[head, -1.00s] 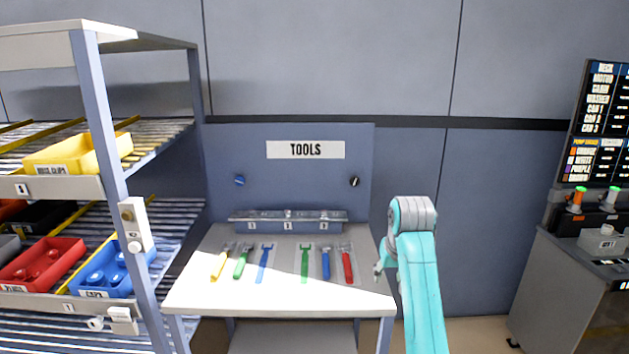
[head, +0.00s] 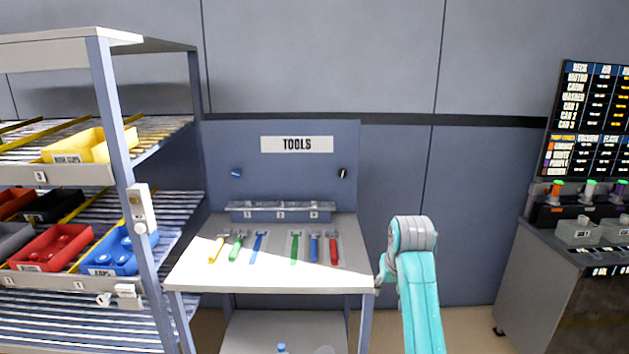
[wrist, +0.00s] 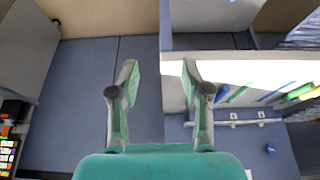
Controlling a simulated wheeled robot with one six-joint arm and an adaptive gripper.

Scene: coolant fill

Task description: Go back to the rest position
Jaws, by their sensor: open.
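My gripper (wrist: 158,78) is open and empty in the wrist view, its two fingers apart with nothing between them. In the head view my teal arm (head: 420,290) is raised just right of the white tool table (head: 200,275), and most of the gripper is hidden behind it. The wrist view shows the table edge and tools close to the right finger.
Several colored tools, including a red one (head: 334,248), lie on the table below the TOOLS panel (head: 297,145). A shelf with bins, one yellow (head: 90,148), stands left. A grey cabinet (head: 535,285) stands right. Floor shows between table and cabinet.

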